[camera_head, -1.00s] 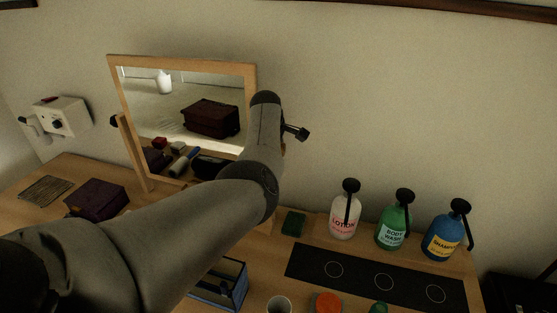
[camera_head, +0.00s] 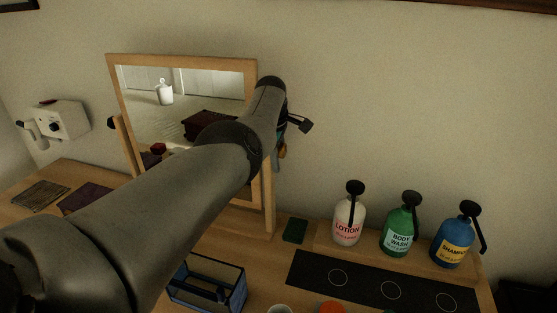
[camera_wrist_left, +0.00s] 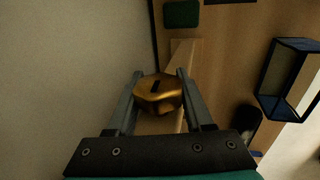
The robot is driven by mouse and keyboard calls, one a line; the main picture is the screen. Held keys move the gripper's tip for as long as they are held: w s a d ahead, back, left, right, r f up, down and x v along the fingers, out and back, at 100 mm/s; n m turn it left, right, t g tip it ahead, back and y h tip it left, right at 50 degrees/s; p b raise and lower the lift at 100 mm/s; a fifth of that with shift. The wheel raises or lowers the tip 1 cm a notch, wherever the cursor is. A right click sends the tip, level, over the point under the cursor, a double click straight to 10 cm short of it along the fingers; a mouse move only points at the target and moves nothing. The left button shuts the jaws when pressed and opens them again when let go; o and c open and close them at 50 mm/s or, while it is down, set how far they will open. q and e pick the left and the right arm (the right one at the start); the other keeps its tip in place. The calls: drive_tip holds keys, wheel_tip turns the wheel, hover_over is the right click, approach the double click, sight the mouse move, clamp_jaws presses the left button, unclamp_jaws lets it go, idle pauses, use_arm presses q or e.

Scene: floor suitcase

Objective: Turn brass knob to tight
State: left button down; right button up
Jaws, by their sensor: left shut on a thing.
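The brass knob (camera_wrist_left: 158,95) is faceted with a dark slot in its face. In the left wrist view it sits between the two fingers of my left gripper (camera_wrist_left: 160,78), which is shut on it. In the head view only a small brass-coloured bit of the knob (camera_head: 283,152) shows, at the right side post of the wooden-framed mirror (camera_head: 182,60). My left arm hides most of the gripper there. I cannot tell how tight the knob is. My right gripper is in neither view.
Lotion (camera_head: 348,222), body wash (camera_head: 398,232) and shampoo (camera_head: 452,243) bottles stand right of the mirror, behind a black panel (camera_head: 365,288). A dark green block (camera_head: 295,230) lies near the mirror's foot. A blue-edged open box (camera_head: 240,290) stands in front. The wall is close behind.

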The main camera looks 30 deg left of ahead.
use_arm(q)
drive_tip(key=shift+f, duration=0.1)
idle(0.3)
drive_tip(key=shift+c, duration=1.5)
unclamp_jaws()
drive_tip(key=shift+r, duration=0.2)
drive_tip(key=shift+p+v, duration=0.95)
drive_tip(key=shift+v, duration=0.3)
drive_tip(key=a+v, duration=0.1)
drive_tip(key=v, duration=1.1)
drive_tip(key=shift+d+r+b, duration=0.25)
drive_tip(key=shift+d+b, duration=0.2)
drive_tip(key=shift+d, duration=0.05)
drive_tip(key=shift+s+f, duration=0.1)
drive_tip(key=shift+s, duration=0.05)
